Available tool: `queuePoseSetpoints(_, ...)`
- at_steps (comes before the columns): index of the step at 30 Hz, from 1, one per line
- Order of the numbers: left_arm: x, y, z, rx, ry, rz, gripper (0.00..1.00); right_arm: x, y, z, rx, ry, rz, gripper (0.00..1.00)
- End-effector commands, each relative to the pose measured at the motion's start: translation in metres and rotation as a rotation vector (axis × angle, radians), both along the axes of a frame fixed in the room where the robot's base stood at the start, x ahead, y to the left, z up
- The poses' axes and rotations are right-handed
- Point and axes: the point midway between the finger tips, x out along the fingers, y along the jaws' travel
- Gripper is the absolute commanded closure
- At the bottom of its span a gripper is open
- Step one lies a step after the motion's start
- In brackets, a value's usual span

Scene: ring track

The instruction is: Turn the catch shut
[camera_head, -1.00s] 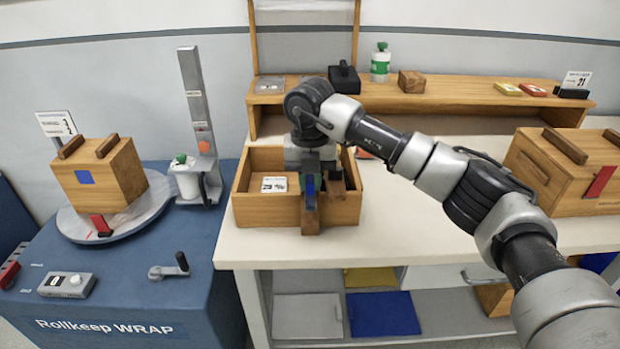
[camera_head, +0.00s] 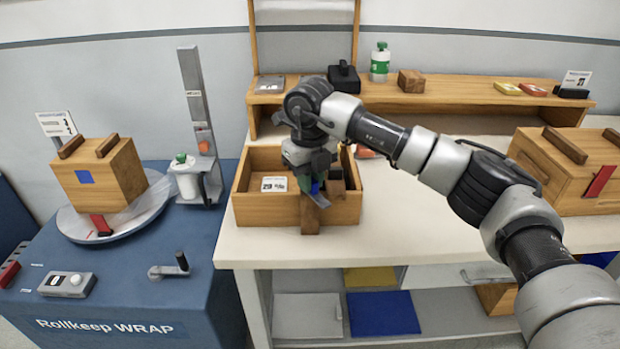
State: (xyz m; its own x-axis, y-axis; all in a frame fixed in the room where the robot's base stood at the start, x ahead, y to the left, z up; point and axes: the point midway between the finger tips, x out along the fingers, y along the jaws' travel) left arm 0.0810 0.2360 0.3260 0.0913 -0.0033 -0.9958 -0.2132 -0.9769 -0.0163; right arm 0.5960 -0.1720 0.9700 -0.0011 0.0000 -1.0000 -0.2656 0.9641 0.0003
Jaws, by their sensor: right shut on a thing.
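An open wooden box (camera_head: 255,211) stands at the left end of the white table, with a labelled card (camera_head: 274,184) inside. A wooden upright piece (camera_head: 311,217) is at the middle of its front wall. My right gripper (camera_head: 317,194) points down at the top of this piece, its fingers tilted. It is shut on a small part there, apparently the catch, which the fingers mostly hide. A dark brown block (camera_head: 336,187) shows just right of the fingers. My left gripper is out of view.
A wooden shelf (camera_head: 440,97) with small items stands behind. Left is a blue wrapping machine (camera_head: 200,270) with a wooden box (camera_head: 110,180) on its turntable. Another wooden box (camera_head: 565,185) is at the right. The table's front middle is clear.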

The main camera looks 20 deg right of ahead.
Motion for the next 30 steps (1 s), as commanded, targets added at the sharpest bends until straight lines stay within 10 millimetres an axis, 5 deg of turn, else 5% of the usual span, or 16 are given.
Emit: queuePoseSetpoints(30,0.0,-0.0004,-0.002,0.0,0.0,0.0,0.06,0.001,-0.0003,0.0026,0.001,-0.006,0.893,1.0)
